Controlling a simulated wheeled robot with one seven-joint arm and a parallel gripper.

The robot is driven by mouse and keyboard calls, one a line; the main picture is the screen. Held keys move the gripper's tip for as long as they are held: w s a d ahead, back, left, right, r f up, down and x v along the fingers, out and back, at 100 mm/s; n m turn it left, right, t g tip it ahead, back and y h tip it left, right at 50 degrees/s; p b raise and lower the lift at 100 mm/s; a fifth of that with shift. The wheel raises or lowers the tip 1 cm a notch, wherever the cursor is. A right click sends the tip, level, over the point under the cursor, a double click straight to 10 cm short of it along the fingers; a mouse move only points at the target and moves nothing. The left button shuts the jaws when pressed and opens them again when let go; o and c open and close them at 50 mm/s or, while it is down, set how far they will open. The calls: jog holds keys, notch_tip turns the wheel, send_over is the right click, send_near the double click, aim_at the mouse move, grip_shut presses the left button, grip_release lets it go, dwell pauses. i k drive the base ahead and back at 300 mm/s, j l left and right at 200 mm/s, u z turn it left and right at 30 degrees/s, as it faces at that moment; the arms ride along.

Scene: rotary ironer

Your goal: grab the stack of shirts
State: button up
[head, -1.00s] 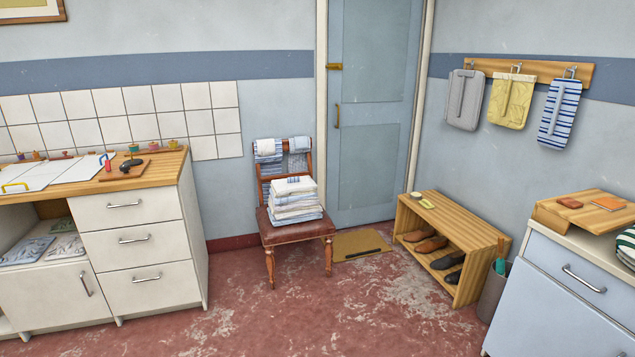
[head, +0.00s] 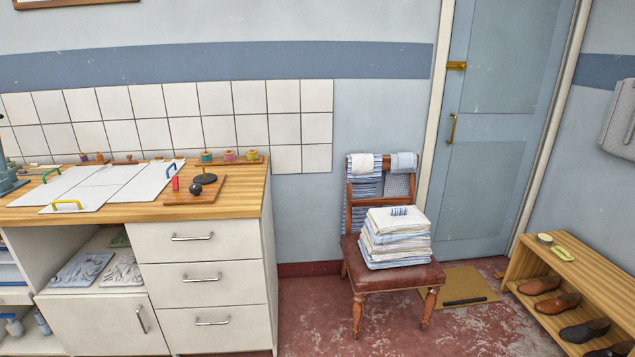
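A stack of folded cloths (head: 396,238), white, cream and pale blue, sits on the dark red seat of a wooden chair (head: 357,279) in the head view. I cannot tell for sure that the folded pieces are shirts. A small blue-striped mark or item shows on top of the stack. Striped and white cloths (head: 366,180) hang over the chair's back behind the stack. My gripper is not in view.
A white drawer cabinet with a wooden top (head: 230,188) stands left of the chair. A wooden shoe rack (head: 567,283) is at the right, and a doormat (head: 459,287) lies before the blue door (head: 499,130). Red floor (head: 310,315) is clear between cabinet and chair.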

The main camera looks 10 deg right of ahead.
aim_at(396, 236)
jog(key=i+j, duration=0.1)
jog(key=i, duration=0.35)
jog(key=i+z, duration=0.15)
jog(key=i, duration=0.35)
jog(key=i+j, duration=0.2)
jog(key=i, duration=0.25)
jog(key=i+j+z, duration=0.1)
jog(key=i, duration=0.35)
jog(key=i+j+z, duration=0.65)
jog(key=i+j, duration=0.2)
jog(key=i+j+z, duration=0.3)
jog(key=j, duration=0.3)
jog(key=i, duration=0.3)
